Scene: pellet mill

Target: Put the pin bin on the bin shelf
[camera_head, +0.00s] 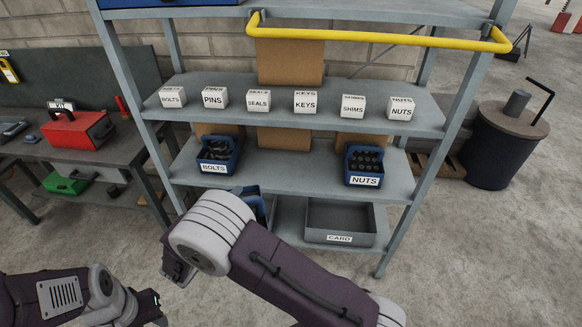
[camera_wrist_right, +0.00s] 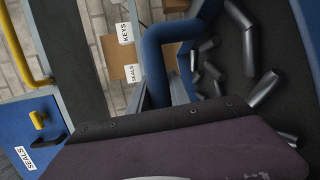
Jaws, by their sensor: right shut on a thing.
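The pin bin is a blue open bin with a thick blue handle (camera_wrist_right: 160,60). It shows close up in the right wrist view, with grey cylindrical pins (camera_wrist_right: 262,90) inside. My right gripper (camera_wrist_right: 165,122) is shut on it. In the head view, my right arm hides this gripper and most of the bin (camera_head: 254,204), in front of the lower shelves. The bin shelf (camera_head: 275,170) holds a blue BOLTS bin (camera_head: 218,155) at left and a blue NUTS bin (camera_head: 364,165) at right, with bare surface between them. My left gripper (camera_head: 155,305) is at lower left, its jaws unclear.
Small white label boxes, including PINS (camera_head: 213,98), line the shelf above. A yellow rail (camera_head: 380,39) crosses the rack's front. A grey CARD tray (camera_head: 340,220) sits below. A workbench (camera_head: 90,150) stands left and a dark drum (camera_head: 503,145) right.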

